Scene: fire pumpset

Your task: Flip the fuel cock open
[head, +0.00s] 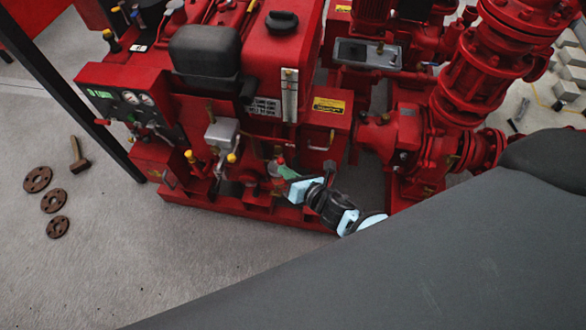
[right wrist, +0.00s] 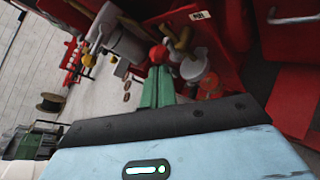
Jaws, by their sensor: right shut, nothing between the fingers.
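A small red handle (right wrist: 158,53), which looks like the fuel cock's lever, sits beside a brass-coloured fitting (right wrist: 182,42) in the right wrist view. A pale bowl (right wrist: 195,68) hangs close by on the right. My right gripper (right wrist: 157,72) has green fingers pressed together with nothing between them. Their tips are right at the red handle in the picture; I cannot tell whether they touch it. In the head view the right gripper (head: 284,171) reaches the lower front of the red pumpset (head: 265,150), and the handle is small there. My left gripper is not in view.
A grey box with a yellow-capped fitting (head: 222,134) stands left of the gripper. A control panel (head: 125,98) is further left. Rusty flanges (head: 53,200) and a hammer (head: 78,155) lie on the open concrete floor. Red pump pipework (head: 455,100) stands to the right.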

